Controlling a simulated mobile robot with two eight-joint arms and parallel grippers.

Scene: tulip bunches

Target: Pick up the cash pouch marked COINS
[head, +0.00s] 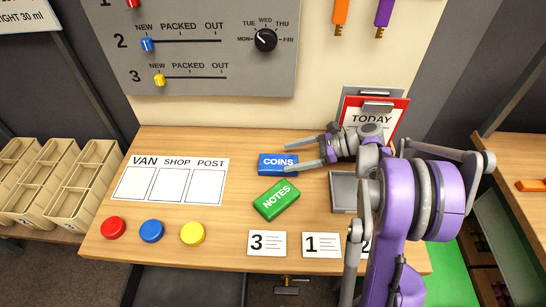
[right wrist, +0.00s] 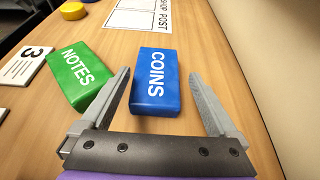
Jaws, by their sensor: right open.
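The blue cash pouch marked COINS (head: 275,164) lies flat on the wooden table, just behind the green pouch marked NOTES (head: 276,199). My right gripper (head: 287,157) is open over the right part of the COINS pouch in the head view. In the right wrist view, the COINS pouch (right wrist: 155,82) lies ahead of and between the spread fingers (right wrist: 162,84), with nothing gripped. The NOTES pouch (right wrist: 82,75) is just outside the left finger there. My left gripper is not in view.
A VAN, SHOP, POST card (head: 171,181) lies left on the table (head: 240,237). Red (head: 113,228), blue (head: 151,231) and yellow (head: 192,233) discs and numbered cards (head: 267,243) line the front. A grey tray (head: 343,192) is partly hidden by my right arm. The TODAY sign (head: 372,117) stands behind.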

